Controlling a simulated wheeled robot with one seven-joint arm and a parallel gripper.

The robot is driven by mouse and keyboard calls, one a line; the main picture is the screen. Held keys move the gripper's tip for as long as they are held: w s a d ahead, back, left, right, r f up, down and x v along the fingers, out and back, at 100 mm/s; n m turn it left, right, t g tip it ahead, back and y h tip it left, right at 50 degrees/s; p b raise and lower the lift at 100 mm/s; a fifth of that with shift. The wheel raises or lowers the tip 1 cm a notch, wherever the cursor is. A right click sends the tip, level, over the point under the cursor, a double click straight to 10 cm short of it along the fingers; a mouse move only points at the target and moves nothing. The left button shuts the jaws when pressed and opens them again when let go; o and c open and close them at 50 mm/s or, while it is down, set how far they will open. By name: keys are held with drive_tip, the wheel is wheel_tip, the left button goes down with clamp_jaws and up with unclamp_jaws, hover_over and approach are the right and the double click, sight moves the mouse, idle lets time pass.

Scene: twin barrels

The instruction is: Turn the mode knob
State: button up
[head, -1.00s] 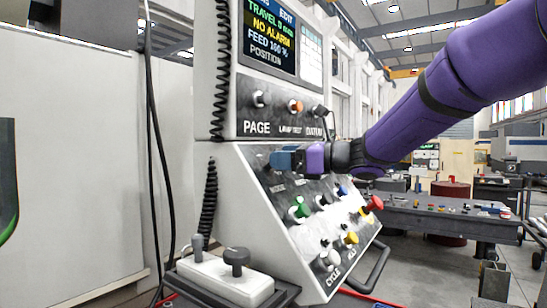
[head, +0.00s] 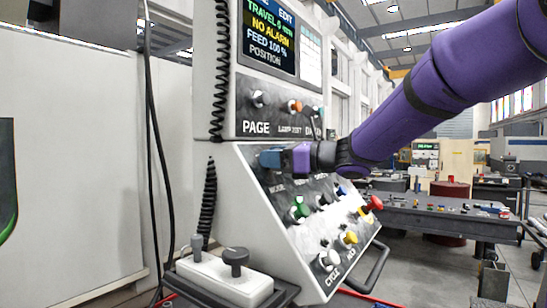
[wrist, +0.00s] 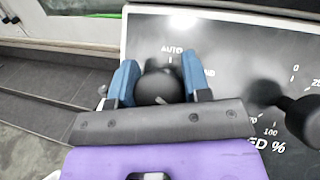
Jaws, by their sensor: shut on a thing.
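The mode knob (wrist: 158,86) is a round black knob on the dark control panel (wrist: 232,35). In the wrist view it sits between the two blue fingers of my gripper (wrist: 160,80), and the gripper is shut on it. The label AUTO shows above the knob, and a partly covered label ending in ND shows to its right. In the head view my gripper (head: 270,158) is at the upper left of the sloped panel, and its fingers hide the knob. The screen (head: 268,35) above reads EDIT at its top. The knob's pointer direction cannot be told.
A black feed knob (wrist: 300,112) is close on the right in the wrist view. The sloped panel also carries a green knob (head: 300,207), a yellow knob (head: 348,237) and a red button (head: 372,203). A white box with dark knobs (head: 225,278) stands at lower left.

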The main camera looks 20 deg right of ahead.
drive_tip(key=shift+n+g, duration=0.3)
drive_tip(key=n+g, duration=0.2)
drive_tip(key=n, duration=0.1)
drive_tip(key=n+g+y, duration=0.1)
drive_tip(key=n+g, duration=0.1)
drive_tip(key=n, duration=0.2)
drive_tip(key=shift+s+a+f+g, duration=0.2)
drive_tip(key=shift+g, duration=0.1)
drive_tip(key=n+g, duration=0.2)
drive_tip(key=n, duration=0.1)
drive_tip(key=n+g+h, duration=0.1)
drive_tip(key=n+g, duration=0.1)
drive_tip(key=n, duration=0.2)
drive_tip(key=shift+s+f+h, duration=0.2)
drive_tip(key=shift+h, duration=0.1)
drive_tip(key=n+g+h, duration=0.1)
drive_tip(key=n, duration=0.1)
drive_tip(key=n+g+h, duration=0.1)
drive_tip(key=n+h, duration=0.1)
drive_tip(key=n, duration=0.1)
drive_tip(key=shift+s+d+f+n, duration=0.1)
drive_tip(key=shift+f+n, duration=0.1)
drive_tip(key=shift+n, duration=0.1)
drive_tip(key=n+h, duration=0.4)
drive_tip(key=shift+d+f+g, duration=0.2)
drive_tip(key=shift+g, duration=0.2)
drive_tip(key=o, duration=0.9)
drive_tip(key=shift+d, duration=0.1)
